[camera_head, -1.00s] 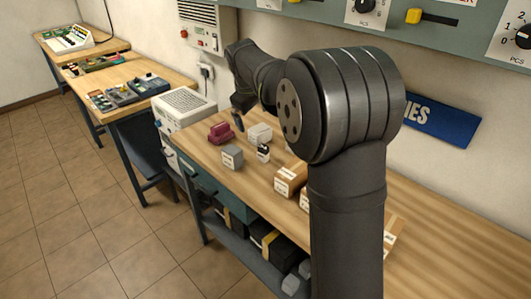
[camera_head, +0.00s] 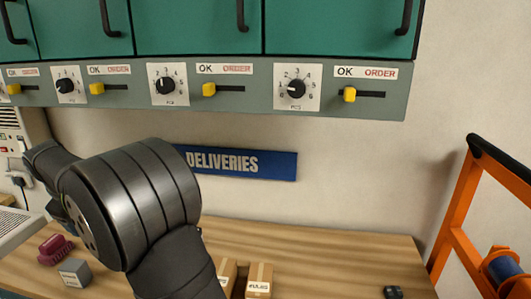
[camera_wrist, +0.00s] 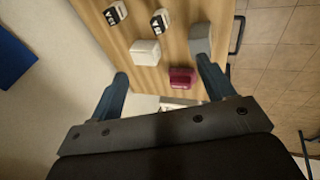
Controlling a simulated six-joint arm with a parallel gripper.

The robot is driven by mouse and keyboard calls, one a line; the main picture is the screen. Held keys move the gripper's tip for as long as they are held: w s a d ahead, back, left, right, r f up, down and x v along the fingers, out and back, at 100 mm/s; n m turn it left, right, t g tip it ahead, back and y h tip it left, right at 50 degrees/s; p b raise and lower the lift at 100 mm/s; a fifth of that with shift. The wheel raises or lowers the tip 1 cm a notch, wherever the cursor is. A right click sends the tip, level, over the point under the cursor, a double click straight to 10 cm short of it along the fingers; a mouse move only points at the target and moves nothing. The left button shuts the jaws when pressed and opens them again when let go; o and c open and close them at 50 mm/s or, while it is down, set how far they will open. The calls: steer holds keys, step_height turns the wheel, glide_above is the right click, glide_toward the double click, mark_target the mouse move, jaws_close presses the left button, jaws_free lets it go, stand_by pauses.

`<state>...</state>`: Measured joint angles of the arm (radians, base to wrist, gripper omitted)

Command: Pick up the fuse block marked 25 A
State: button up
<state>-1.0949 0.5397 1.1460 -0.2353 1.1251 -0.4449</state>
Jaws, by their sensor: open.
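Several small blocks stand on the wooden bench (camera_wrist: 108,32) in the wrist view. They are a maroon block (camera_wrist: 181,76), a grey block (camera_wrist: 200,40), a white block (camera_wrist: 145,52) and two white-and-black blocks (camera_wrist: 115,14) (camera_wrist: 160,22). No 25 A marking is readable on any of them. The maroon block (camera_head: 55,250) and the grey block (camera_head: 74,272) also show at the lower left in the head view. My gripper (camera_wrist: 163,78) is open and empty, its fingers spread above the blocks. In the head view my arm hides part of the bench.
Two cardboard boxes (camera_head: 227,274) (camera_head: 259,280) and a small black item (camera_head: 393,292) sit on the bench. A DELIVERIES sign (camera_head: 236,163) hangs on the wall under a panel of knobs and yellow sliders (camera_head: 222,92). An orange frame (camera_head: 459,210) stands at the right.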

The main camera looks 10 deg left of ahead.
steer(key=c, duration=0.4)
steer(key=w+f+g+y, duration=0.2)
steer(key=w+f+g, duration=0.2)
steer(key=w+f, duration=0.4)
steer(key=shift+n, duration=0.4)
steer(key=x, duration=1.1)
steer(key=shift+w, duration=0.3)
steer(key=shift+d+x, duration=0.15)
steer(key=shift+x, duration=1.2)
steer(key=shift+d+x, duration=0.15)
steer(key=shift+x, duration=1.2)
